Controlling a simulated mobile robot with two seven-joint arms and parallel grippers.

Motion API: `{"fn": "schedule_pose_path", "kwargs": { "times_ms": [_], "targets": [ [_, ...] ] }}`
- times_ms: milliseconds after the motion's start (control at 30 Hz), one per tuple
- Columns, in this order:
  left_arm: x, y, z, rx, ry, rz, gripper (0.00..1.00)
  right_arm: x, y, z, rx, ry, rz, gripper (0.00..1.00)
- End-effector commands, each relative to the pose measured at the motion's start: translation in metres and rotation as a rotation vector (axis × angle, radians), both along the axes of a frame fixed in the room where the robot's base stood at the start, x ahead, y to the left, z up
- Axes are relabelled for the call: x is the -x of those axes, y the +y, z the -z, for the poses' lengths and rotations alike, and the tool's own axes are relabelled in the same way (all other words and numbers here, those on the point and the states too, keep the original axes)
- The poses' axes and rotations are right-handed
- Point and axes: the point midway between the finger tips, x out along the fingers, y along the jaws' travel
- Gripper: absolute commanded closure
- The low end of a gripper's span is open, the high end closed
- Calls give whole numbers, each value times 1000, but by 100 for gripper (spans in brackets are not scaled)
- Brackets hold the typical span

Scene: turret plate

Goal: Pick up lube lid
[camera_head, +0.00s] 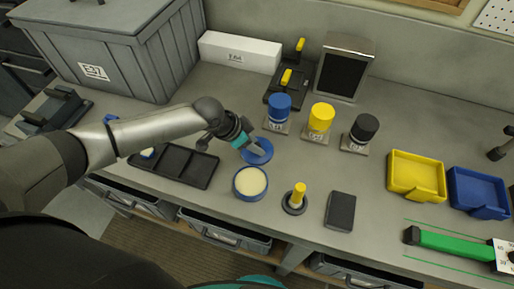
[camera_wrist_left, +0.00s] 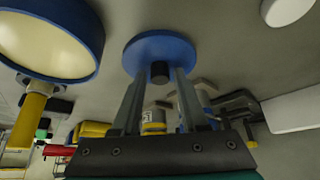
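The lube lid (camera_head: 262,155) is a round blue disc on the grey bench, just behind the open lube dish. In the left wrist view the lid (camera_wrist_left: 160,45) shows with a short black knob (camera_wrist_left: 159,72) in its middle. My left gripper (camera_head: 249,147) is at the lid and covers part of it in the head view. In the wrist view its two fingers (camera_wrist_left: 160,76) stand on either side of the knob, with a gap seeming to show on each side. The blue lube dish (camera_head: 250,182) holds a cream filling. My right gripper is not in view.
A black compartment tray (camera_head: 172,165) lies left of the lid. Blue, yellow and black-topped containers (camera_head: 320,120) stand behind. A yellow-handled tool (camera_head: 298,194) and a dark block (camera_head: 340,211) are to the right. Yellow (camera_head: 415,178) and blue bins (camera_head: 478,190) stand farther right.

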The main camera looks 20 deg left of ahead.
Motion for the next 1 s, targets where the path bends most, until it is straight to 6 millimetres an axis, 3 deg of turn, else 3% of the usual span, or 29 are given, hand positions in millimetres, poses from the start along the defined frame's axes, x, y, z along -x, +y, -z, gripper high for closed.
{"fn": "schedule_pose_path", "kwargs": {
  "times_ms": [33, 367, 833, 1000],
  "targets": [
    [0, 0, 0, 0, 0, 0, 64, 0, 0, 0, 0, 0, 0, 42],
    [0, 0, 0, -1, 1, 0, 100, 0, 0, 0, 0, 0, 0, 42],
    [0, 0, -1, 0, 0, 0, 100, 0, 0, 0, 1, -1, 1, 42],
    [0, 0, -9, 0, 0, 0, 100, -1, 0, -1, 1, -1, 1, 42]
  ]
}}
